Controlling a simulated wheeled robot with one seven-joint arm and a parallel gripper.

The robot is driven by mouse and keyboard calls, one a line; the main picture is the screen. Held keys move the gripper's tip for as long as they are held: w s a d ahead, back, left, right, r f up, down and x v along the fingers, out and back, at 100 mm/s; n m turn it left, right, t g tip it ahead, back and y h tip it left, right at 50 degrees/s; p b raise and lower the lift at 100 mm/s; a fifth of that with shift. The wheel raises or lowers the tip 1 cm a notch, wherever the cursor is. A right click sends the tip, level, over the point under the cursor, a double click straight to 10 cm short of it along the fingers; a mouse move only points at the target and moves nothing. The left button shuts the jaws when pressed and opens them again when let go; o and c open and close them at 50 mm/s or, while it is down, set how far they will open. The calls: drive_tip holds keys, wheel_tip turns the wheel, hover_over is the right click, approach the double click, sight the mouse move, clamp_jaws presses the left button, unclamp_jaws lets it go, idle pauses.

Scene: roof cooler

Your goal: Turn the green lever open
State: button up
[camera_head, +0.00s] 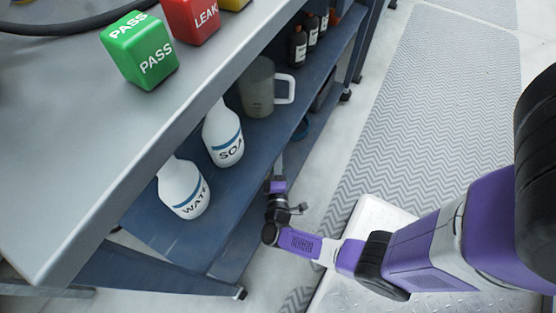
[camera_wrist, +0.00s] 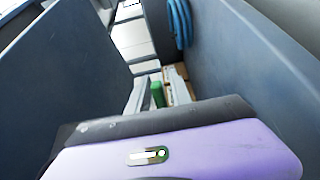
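A small green piece (camera_wrist: 157,94), possibly the green lever, shows in the wrist view between the two grey fingers of my gripper (camera_wrist: 158,92). The fingers stand apart, and I cannot tell whether either touches it or how far beyond them it lies. What it is fixed to is hidden. In the head view my gripper (camera_head: 279,167) reaches in at the edge of the bench's lower shelves, its tips partly hidden. No green lever shows in the head view.
Blue panels (camera_wrist: 250,75) flank my gripper closely on both sides. A blue coiled hose (camera_wrist: 180,22) hangs beyond. The lower shelf (camera_head: 150,222) holds a soap bottle (camera_head: 222,133), a water bottle (camera_head: 183,188) and a jug (camera_head: 257,88). A green PASS block (camera_head: 140,52) stands on the bench.

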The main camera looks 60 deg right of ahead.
clamp_jaws()
idle(1.2)
